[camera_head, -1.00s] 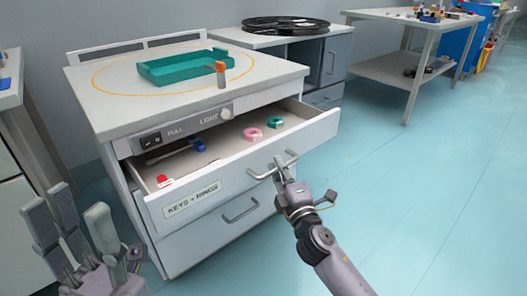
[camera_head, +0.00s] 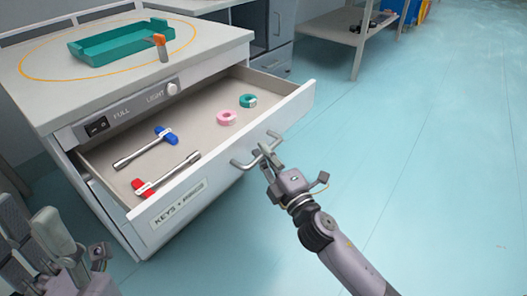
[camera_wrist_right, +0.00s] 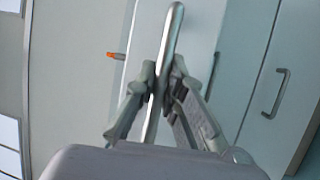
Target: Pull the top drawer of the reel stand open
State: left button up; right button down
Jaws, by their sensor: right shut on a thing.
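The top drawer (camera_head: 224,155) of the reel stand (camera_head: 108,85) is pulled well out and carries a "KEYS + RINGS" label. My right gripper (camera_head: 266,152) is shut on its bar handle (camera_head: 243,164). In the right wrist view the handle (camera_wrist_right: 170,50) runs between the two fingers of the right gripper (camera_wrist_right: 163,82). Inside the drawer lie a blue-ended key (camera_head: 166,134), a red-ended key (camera_head: 143,187), a pink ring (camera_head: 227,118) and a green ring (camera_head: 248,101). My left gripper (camera_head: 45,240) is at the lower left, away from the stand, its fingers apart.
A green tray (camera_head: 118,42) and an orange-topped grey cylinder (camera_head: 161,48) stand on the reel stand's top. A shelf table (camera_head: 350,30) and a blue bin (camera_head: 405,10) are at the back right. The floor to the right is clear.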

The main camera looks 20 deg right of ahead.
jog(key=c, duration=1.7)
grip_release()
jog(key=shift+o, duration=0.2)
jog(key=v, duration=1.2)
jog(key=shift+f, duration=0.15)
